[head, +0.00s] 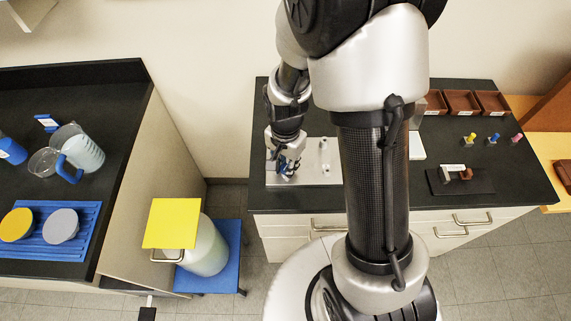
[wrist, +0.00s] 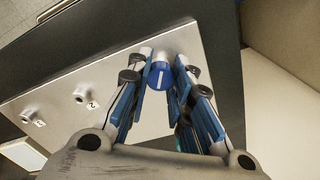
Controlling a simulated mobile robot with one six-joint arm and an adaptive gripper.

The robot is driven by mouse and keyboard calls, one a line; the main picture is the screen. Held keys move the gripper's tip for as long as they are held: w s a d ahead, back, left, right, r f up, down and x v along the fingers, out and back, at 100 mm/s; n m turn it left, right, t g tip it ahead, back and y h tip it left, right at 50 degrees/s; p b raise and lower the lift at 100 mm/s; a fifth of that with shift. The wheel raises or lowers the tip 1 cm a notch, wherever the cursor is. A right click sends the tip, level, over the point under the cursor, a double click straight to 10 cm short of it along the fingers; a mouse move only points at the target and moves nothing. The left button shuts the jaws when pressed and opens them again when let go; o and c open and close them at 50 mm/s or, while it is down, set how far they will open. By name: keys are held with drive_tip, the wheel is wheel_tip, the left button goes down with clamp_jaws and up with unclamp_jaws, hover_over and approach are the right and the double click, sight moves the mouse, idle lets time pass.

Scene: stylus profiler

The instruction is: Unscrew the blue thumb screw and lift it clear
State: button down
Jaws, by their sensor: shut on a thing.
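The blue thumb screw (wrist: 160,76) shows in the wrist view as a round blue head with a white line across its top. It sits between the fingertips of my gripper (wrist: 161,64), which is shut on it. The screw is over the far right part of the light metal plate (wrist: 50,90); I cannot tell whether it is still seated or raised. In the head view my gripper (head: 287,166) points down at the left part of the plate (head: 310,157). The screw itself is hard to make out there.
Two posts marked 2 (wrist: 83,93) and 3 (wrist: 30,114) stand on the plate. On the black bench (head: 440,215), right of my arm, are brown bins (head: 462,102), yellow, blue and pink small items (head: 493,138), and a black mat (head: 445,186). A yellow-topped container (head: 172,222) stands left.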

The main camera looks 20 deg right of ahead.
drive_tip(key=n, duration=0.7)
drive_tip(key=shift+n, duration=1.2)
drive_tip(key=n, duration=0.4)
drive_tip(key=shift+s+n, duration=0.1)
drive_tip(key=shift+n, duration=0.2)
drive_tip(key=n, duration=0.4)
drive_tip(key=shift+s+n, duration=0.1)
drive_tip(key=shift+n, duration=0.2)
